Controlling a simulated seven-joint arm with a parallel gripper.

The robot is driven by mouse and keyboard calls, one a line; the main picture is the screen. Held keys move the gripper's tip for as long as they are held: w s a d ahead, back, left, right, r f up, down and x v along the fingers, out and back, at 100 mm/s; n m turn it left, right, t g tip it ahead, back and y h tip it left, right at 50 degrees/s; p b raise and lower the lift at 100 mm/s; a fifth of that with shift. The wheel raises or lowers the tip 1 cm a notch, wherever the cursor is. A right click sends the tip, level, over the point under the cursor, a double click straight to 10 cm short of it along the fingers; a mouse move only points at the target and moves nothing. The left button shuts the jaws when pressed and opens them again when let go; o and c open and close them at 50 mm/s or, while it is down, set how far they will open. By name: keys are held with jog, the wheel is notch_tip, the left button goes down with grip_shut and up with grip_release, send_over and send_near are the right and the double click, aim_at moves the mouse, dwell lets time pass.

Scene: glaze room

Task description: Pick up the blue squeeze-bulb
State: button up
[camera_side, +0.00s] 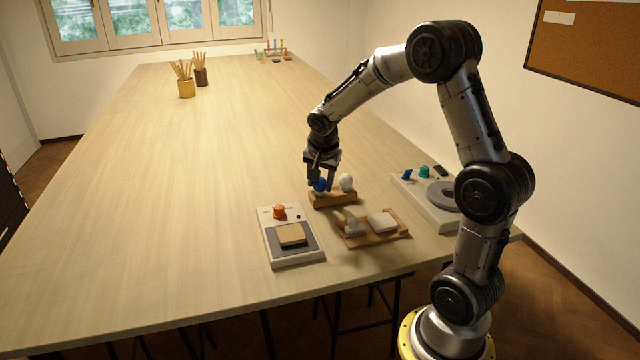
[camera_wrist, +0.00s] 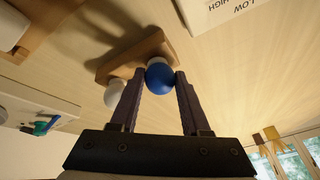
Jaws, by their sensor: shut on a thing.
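The blue squeeze-bulb (camera_side: 320,185) is at the left end of a small wooden stand (camera_side: 334,199). My gripper (camera_side: 321,183) is over the stand with its fingers down around the blue bulb. In the wrist view the blue bulb (camera_wrist: 160,78) sits between the tips of my gripper's two dark fingers (camera_wrist: 158,84), and they are shut on it. The bulb is still close to the stand (camera_wrist: 133,58); whether it touches the stand I cannot tell. A white bulb (camera_side: 346,182) stands at the right end of the same stand, beside my fingers.
A device with an orange knob (camera_side: 279,211) stands left of the wooden stand. A wooden tray (camera_side: 375,238) with pale items lies in front. A device with a grey disc (camera_side: 416,196) stands at right. Pots of sticks (camera_side: 186,88) are far back; the table's left is clear.

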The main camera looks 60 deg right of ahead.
jog(key=shift+r, duration=0.4)
notch_tip(320, 180, up, 2)
jog(key=shift+r, duration=0.15)
jog(key=s+a+r, duration=0.7)
jog(key=s+r, duration=0.3)
jog(key=s, duration=0.2)
jog(key=y, duration=0.2)
send_over(288, 233)
jog(key=shift+f, duration=4.15)
jog(key=shift+f, duration=0.15)
jog(key=shift+f, duration=0.25)
